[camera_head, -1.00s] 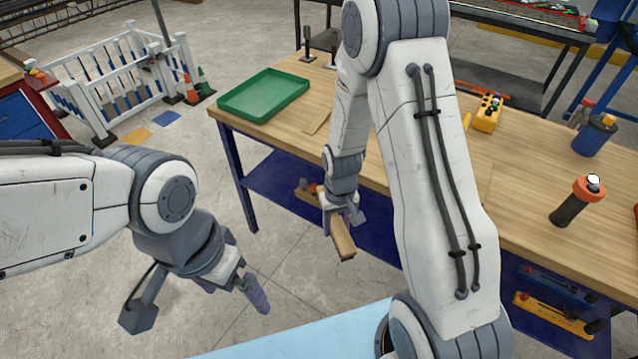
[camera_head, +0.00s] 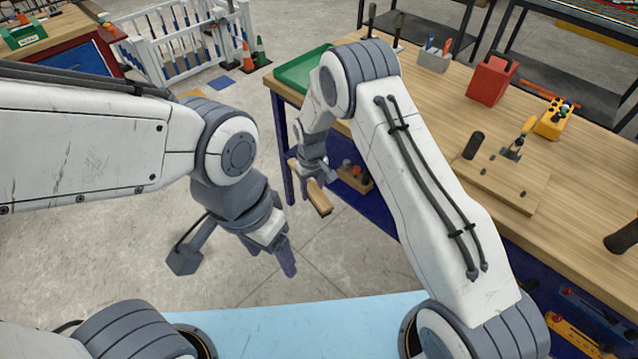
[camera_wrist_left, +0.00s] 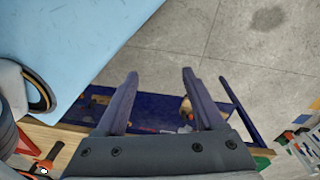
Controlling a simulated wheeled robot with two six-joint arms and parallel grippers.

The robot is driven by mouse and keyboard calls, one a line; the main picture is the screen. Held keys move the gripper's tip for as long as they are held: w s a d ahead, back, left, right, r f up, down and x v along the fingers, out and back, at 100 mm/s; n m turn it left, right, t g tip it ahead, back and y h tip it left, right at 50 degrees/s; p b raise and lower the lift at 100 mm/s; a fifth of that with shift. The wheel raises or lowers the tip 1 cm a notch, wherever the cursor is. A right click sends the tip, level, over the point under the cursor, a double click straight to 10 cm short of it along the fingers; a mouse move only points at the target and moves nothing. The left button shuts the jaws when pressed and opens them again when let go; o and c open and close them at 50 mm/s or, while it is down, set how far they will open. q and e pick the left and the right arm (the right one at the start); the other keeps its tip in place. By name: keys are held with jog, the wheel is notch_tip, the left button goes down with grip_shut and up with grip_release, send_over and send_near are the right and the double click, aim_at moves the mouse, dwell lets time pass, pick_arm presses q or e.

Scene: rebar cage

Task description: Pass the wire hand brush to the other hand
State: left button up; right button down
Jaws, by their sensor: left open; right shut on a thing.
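The wire hand brush shows as a wooden block (camera_head: 320,198) in the head view, between the two arms and in front of the workbench. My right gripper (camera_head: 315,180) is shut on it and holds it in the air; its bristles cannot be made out. My left gripper (camera_head: 275,258) is open and empty, lower in the picture and left of the brush, apart from it. In the left wrist view the left gripper's two fingers (camera_wrist_left: 160,80) stand wide apart with nothing gripped between them.
The wooden workbench (camera_head: 425,95) runs along the right, with a green tray (camera_head: 292,74), a red box (camera_head: 491,80) and a board with a scraper (camera_head: 500,180) on it. A white fence (camera_head: 165,45) stands at the back left. Open floor lies below the grippers.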

pick_arm(q)
jog(key=w+d+r+m+t, duration=0.2)
jog(key=w+r+m, duration=0.45)
jog(key=w, duration=0.35)
jog(key=w+d+r+m+t, duration=0.2)
jog(key=w+r+m, duration=0.45)
jog(key=w, duration=0.45)
pick_arm(e)
jog(key=shift+w, duration=0.1)
pick_arm(q)
jog(key=w+d+f+m+y, duration=0.15)
jog(key=w+m, duration=0.25)
jog(key=w, duration=0.6)
jog(key=w+f+m+g, duration=0.1)
jog(key=w+f+m, duration=0.1)
jog(key=f, duration=1.1)
jog(key=w+a+f+m+g, duration=0.1)
jog(key=w+f, duration=0.4)
jog(key=f, duration=0.7)
jog(key=w+f+m+g, duration=0.2)
jog(key=w+f+m, duration=0.1)
jog(key=f, duration=1)
jog(key=shift+w+a+f+m+h, duration=0.15)
jog(key=shift+w+f+m+h, duration=0.1)
jog(key=shift+w+f+m, duration=0.05)
